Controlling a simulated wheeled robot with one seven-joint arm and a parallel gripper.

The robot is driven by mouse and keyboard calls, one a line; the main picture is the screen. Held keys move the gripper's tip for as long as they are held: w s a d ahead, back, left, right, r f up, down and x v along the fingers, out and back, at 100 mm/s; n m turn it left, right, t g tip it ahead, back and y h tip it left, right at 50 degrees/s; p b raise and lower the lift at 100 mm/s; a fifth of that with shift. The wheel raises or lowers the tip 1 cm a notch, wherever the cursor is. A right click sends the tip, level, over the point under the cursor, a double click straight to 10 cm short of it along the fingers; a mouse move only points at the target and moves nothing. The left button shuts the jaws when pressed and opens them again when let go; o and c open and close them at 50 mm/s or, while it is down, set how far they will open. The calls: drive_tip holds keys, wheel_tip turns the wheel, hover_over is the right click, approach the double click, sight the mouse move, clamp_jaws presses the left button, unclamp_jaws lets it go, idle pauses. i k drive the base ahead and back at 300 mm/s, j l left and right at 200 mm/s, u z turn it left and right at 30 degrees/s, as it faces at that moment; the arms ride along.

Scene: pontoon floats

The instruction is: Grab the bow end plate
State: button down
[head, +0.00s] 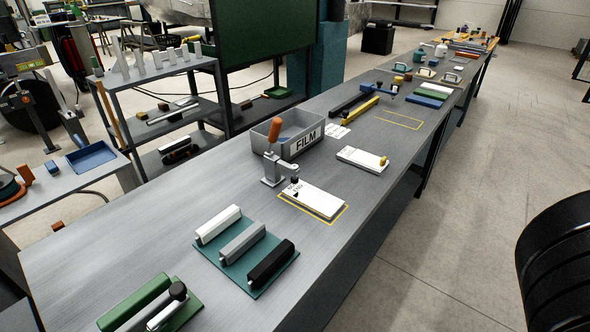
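I cannot tell which thing is the bow end plate, as no label for it is readable. A white plate (318,201) with small dark print lies flat inside a yellow outline, beside a toggle clamp (274,155) with an orange handle. A second white plate (360,158) with a yellow knob lies further back on the grey bench. A teal board (262,282) nearer me holds a white, a grey and a black bar side by side. My gripper is not in view.
A grey bin (262,143) labelled FILM stands behind the clamp on the long bench (120,253). An empty yellow outline (399,120) and black and yellow bars lie further back. Green blocks (137,304) sit at the near end. A black ribbed shape fills the lower right. Floor right of the bench is open.

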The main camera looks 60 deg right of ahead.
sight(323, 204)
drive_tip(key=k+l+z, duration=0.35)
drive_tip(key=l+z, duration=0.15)
drive_tip(key=k+l+z, duration=0.1)
drive_tip(key=l+z, duration=0.15)
drive_tip(key=l, duration=0.15)
drive_tip(key=k+l+z, duration=0.1)
drive_tip(key=l+z, duration=0.15)
drive_tip(key=l, duration=0.15)
